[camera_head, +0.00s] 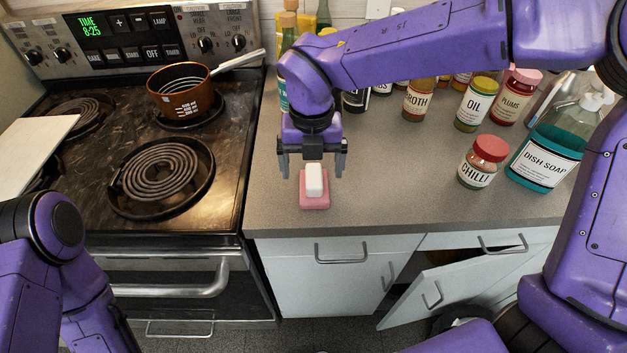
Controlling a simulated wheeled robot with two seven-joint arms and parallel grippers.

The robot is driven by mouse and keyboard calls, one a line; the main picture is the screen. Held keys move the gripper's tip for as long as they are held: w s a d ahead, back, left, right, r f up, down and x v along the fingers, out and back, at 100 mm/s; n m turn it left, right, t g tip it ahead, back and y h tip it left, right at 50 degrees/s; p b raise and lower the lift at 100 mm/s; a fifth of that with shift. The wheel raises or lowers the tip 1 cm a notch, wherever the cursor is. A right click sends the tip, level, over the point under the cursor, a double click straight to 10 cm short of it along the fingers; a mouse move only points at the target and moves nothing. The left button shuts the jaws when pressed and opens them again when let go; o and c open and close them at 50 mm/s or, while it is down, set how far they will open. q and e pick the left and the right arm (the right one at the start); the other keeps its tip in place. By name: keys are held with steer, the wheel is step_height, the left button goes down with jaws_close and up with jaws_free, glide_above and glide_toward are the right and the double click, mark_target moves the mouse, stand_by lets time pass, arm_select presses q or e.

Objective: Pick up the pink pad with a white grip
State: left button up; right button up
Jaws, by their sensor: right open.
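The pink pad (314,204) lies on the grey counter near its front edge, right of the stove. Its white grip (314,179) stands up from its middle. My right gripper (311,171) points down over the pad, with its jaws open and one finger on each side of the white grip. Whether the fingers touch the grip cannot be told. My left arm shows at the lower left, but its gripper is out of view.
A coil stove (160,178) with a brown pot (180,94) stands to the left. Jars, including a chili jar (482,162), and a dish soap bottle (549,150) stand to the right. A cabinet door (450,288) below hangs open. The counter right of the pad is clear.

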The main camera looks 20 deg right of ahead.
mark_target(314, 174)
steer(key=f, duration=0.3)
steer(key=w+f+p, duration=0.1)
steer(key=shift+d+f, duration=0.3)
steer(key=shift+f, duration=0.1)
steer(key=shift+s+f, duration=0.15)
steer(key=shift+f, duration=0.35)
steer(key=c, duration=1.1)
steer(key=shift+c, duration=0.2)
steer(key=shift+r, duration=0.15)
